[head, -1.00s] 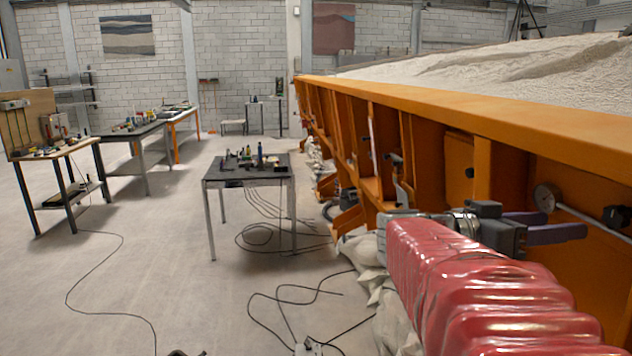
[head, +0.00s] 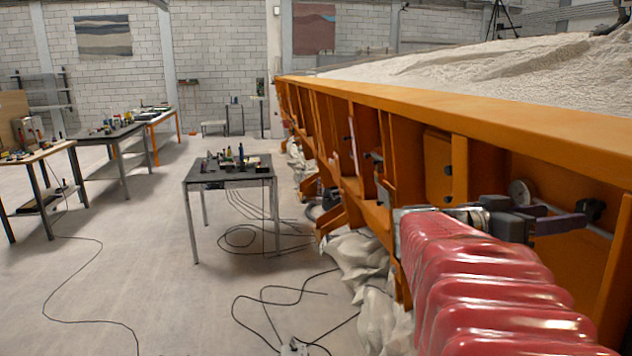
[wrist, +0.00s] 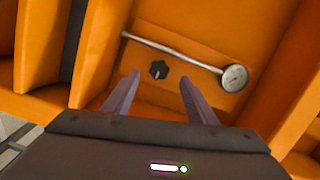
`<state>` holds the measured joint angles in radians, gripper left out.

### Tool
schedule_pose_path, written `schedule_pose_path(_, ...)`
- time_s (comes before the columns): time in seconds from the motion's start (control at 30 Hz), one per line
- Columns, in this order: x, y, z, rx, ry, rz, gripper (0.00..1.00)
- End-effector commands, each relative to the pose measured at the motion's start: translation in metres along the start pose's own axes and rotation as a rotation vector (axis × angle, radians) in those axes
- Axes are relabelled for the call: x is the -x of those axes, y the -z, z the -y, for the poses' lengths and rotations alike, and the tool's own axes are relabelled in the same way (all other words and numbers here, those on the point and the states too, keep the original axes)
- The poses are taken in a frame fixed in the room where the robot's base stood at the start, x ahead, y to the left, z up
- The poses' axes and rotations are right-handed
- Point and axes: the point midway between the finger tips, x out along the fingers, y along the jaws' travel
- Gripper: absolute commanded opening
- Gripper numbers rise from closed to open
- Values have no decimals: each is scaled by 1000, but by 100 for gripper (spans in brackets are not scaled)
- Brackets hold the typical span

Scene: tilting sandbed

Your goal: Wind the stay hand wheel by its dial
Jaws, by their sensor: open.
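The stay hand wheel, a small black lobed knob (wrist: 159,70), sits on the orange wall panel. It appears in the wrist view between and beyond my fingertips. The round pale dial (wrist: 235,77) is to its right, at the end of a metal rod. My gripper (wrist: 160,79) is open and empty, its two purple-grey fingers spread to either side of the knob in the picture. I cannot tell the remaining distance. In the head view the knob (head: 591,208) shows just beyond my gripper (head: 567,215), and the dial (head: 521,192) shows behind it, partly hidden.
Orange ribs (head: 458,172) and the top rail (head: 450,108) of the sandbed frame surround the recess. Sandbags (head: 355,262) lie along its foot. A small dark table (head: 230,175) with tools stands left. Cables cross the otherwise open floor.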

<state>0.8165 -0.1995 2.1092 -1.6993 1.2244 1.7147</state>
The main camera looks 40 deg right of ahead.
Motion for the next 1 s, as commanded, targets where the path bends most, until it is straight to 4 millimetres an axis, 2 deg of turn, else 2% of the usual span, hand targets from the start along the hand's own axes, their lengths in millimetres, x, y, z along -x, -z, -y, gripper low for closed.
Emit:
schedule_pose_path(0.6, -73, -1, 0, 1, -1, 2, 52)
schedule_pose_path(0.77, -80, 0, 0, 0, -1, 1, 52)
schedule_pose_path(1.0, -80, 0, 0, 0, 1, 0, 52)
